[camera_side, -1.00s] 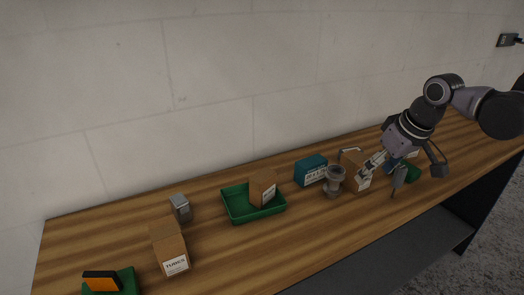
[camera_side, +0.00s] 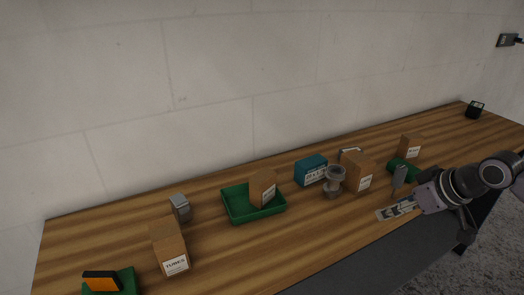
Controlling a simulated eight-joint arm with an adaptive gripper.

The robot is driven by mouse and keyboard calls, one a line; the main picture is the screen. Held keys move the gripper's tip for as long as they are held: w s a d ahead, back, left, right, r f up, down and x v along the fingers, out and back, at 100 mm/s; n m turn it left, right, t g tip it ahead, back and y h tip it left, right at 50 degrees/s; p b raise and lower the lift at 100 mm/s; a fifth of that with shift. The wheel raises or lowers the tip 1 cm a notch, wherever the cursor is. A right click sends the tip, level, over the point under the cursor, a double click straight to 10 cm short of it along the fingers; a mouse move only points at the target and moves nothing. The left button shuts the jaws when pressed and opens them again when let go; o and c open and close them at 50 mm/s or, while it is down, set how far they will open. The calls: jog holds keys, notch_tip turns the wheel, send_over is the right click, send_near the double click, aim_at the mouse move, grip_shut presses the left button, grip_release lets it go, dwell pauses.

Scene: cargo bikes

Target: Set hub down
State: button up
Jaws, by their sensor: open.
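A grey spool-shaped part that looks like the hub (camera_side: 333,187) stands upright on the wooden table, just in front of a teal box (camera_side: 311,170) and left of a brown carton (camera_side: 357,174). My gripper (camera_side: 384,214) is low near the table's front edge, to the right of and in front of the hub, clearly apart from it. Its jaws are open, and I see nothing held between them.
A green tray (camera_side: 236,217) holds a brown carton (camera_side: 262,188). The far right table is mostly clear.

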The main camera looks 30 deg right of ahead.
notch_tip(320, 180, up, 5)
jog(key=w+a+r+n+g+h, duration=0.2)
jog(key=w+n+g+h, duration=0.1)
jog(key=w+n+h, duration=1.15)
jog(key=w+a+f+n+h, duration=0.25)
jog(key=a+n, duration=0.35)
jog(key=a, duration=0.3)
send_near(331, 181)
jog(key=shift+w+d+r+n, duration=0.1)
jog(key=shift+d+r+n, duration=0.2)
jog(key=shift+r, duration=0.1)
jog(key=shift+d+f, duration=0.1)
jog(key=shift+f, duration=0.3)
jog(key=shift+w+d+f, duration=0.1)
jog(key=shift+d, duration=0.2)
jog(key=x, duration=0.4)
jog(key=shift+w+d, duration=0.1)
jog(key=shift+d, duration=0.3)
jog(key=shift+x, duration=2.65)
grip_shut()
